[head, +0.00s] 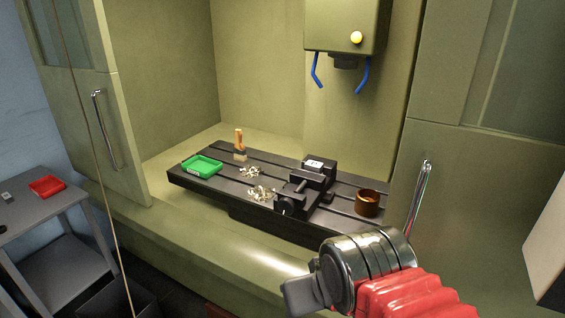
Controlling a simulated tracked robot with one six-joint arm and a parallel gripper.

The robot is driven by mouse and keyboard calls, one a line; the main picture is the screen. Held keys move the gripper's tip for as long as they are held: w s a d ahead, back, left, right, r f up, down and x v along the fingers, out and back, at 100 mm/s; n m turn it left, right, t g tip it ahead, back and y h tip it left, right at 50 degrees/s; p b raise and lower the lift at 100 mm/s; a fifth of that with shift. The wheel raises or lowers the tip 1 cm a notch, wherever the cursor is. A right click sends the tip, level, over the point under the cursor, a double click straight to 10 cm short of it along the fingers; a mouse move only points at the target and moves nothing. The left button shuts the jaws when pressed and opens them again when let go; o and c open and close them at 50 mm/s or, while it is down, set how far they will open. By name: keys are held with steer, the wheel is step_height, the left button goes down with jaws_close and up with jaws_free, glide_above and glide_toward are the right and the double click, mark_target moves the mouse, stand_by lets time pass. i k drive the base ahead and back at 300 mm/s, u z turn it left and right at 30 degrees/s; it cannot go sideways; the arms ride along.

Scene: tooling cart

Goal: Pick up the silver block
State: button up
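A small silver-grey block (7,197) sits on the grey cart (45,208) at the far left, close to the picture's left edge. It is small here and its details are unclear. My gripper (299,296) is at the bottom centre, in front of the machine and far to the right of the cart. It shows as a dark grey end piece beyond my red-sleeved arm. Its fingers cannot be made out, and nothing is clearly seen in it.
A red tray (47,186) is beside the block. Inside the machine, the slotted table (215,190) bears a green tray (202,166), an upright brush (239,143), metal chips (262,193), a black vise (308,186) and a brown cup (368,203). Open doors flank the opening.

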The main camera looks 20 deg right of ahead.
mark_target(311, 165)
steer(key=u, duration=0.6)
steer(key=i, duration=0.85)
steer(key=u, duration=0.6)
